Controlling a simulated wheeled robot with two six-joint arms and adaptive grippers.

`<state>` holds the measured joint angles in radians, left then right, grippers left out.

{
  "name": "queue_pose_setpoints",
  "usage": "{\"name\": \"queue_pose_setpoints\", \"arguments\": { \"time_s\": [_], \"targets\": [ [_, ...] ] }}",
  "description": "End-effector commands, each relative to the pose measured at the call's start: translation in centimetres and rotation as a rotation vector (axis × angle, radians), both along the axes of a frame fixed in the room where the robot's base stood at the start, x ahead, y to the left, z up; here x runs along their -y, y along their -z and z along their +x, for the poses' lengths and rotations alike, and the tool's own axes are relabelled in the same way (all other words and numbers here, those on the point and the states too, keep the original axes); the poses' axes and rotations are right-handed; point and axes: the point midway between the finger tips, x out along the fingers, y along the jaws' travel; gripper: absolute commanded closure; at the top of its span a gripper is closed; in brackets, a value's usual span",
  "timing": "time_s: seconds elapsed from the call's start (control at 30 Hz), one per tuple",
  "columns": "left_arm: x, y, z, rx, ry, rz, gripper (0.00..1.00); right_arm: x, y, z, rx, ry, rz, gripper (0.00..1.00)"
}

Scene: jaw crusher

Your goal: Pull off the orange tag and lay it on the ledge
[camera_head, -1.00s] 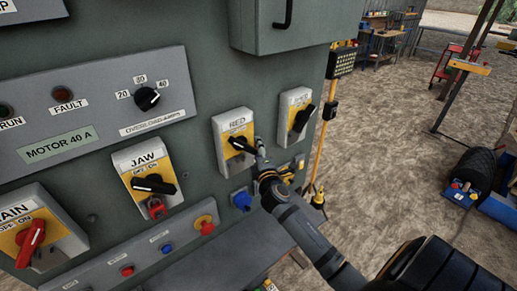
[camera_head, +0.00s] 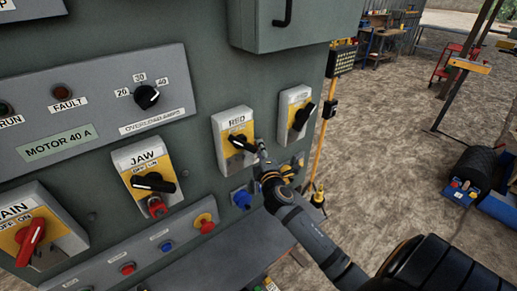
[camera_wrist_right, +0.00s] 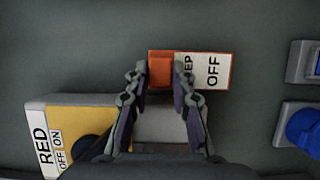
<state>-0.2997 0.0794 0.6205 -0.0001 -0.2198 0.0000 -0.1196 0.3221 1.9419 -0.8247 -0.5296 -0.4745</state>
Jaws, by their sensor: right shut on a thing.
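The orange tag (camera_wrist_right: 160,71) shows in the right wrist view, with a white part lettered "OFF" and part of another word. In the head view my right gripper (camera_head: 266,163) is just right of the RED switch box (camera_head: 228,128); the tag cannot be made out there. A grey ledge (camera_head: 215,265) runs below the panel. My left gripper is not in view.
The JAW switch (camera_head: 140,160) and MAIN switch (camera_head: 30,235) are left on the panel. Another switch box (camera_head: 293,105) is close to the right of RED. A blue socket (camera_head: 241,199) and a button strip (camera_head: 145,258) sit below. Open ground lies right of the cabinet.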

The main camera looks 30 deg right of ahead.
Motion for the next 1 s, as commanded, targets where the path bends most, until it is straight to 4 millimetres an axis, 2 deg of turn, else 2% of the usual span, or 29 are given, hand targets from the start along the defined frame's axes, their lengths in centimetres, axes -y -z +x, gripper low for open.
{"name": "queue_pose_setpoints", "arguments": {
  "time_s": [0.6, 1.0],
  "targets": [
    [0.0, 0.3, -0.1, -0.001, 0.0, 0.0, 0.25, 0.2, 0.0, -3.6, 0.001, -0.001, -0.001, 1.0],
    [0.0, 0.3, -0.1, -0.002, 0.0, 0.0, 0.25, 0.3, 0.0, -4.0, 0.0, 0.0, 0.0, 1.0]
  ]
}}
